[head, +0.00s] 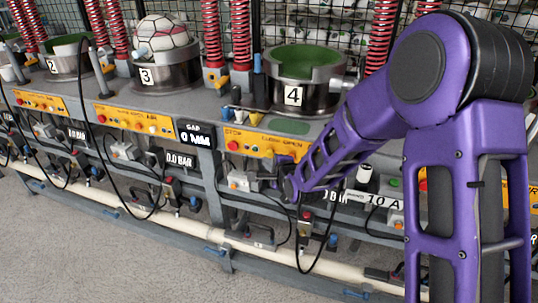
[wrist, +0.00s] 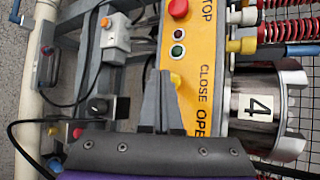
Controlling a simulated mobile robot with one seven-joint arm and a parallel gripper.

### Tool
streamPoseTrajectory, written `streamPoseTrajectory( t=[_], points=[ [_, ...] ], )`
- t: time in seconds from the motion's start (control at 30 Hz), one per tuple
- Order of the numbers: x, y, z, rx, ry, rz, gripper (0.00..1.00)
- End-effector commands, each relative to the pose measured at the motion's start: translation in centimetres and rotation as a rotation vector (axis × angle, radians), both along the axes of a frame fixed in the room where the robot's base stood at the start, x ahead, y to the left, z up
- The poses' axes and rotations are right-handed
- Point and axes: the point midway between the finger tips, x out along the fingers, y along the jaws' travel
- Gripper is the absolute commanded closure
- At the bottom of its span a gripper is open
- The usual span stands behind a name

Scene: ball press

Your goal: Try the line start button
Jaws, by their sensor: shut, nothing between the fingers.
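No button that I can read as line start shows. In the head view, my gripper (head: 284,180) is at the station 4 yellow panel (head: 250,143), partly hidden by my purple arm. In the wrist view, my gripper (wrist: 163,75) is shut and empty, its fingers in front of the panel (wrist: 201,75). A yellow button (wrist: 175,79) is close to the fingertips near CLOSE. I cannot tell whether they touch anything.
A grey box with an orange button (wrist: 106,22) is left of the panel. The metal cup marked 4 (head: 300,93) stands above it. A pale pipe (head: 255,247) runs low along the frame. Black hoses hang below, and the floor (head: 90,255) in front is clear.

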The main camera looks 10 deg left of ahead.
Motion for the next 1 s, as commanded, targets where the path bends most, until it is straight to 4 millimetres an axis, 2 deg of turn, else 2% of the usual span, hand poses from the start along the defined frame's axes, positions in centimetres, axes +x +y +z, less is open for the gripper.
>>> streamPoseTrajectory(
  t=[1.0],
  points=[
    [0.87,-0.07,-0.01,0.0,0.0,0.0,1.0]
  ],
)
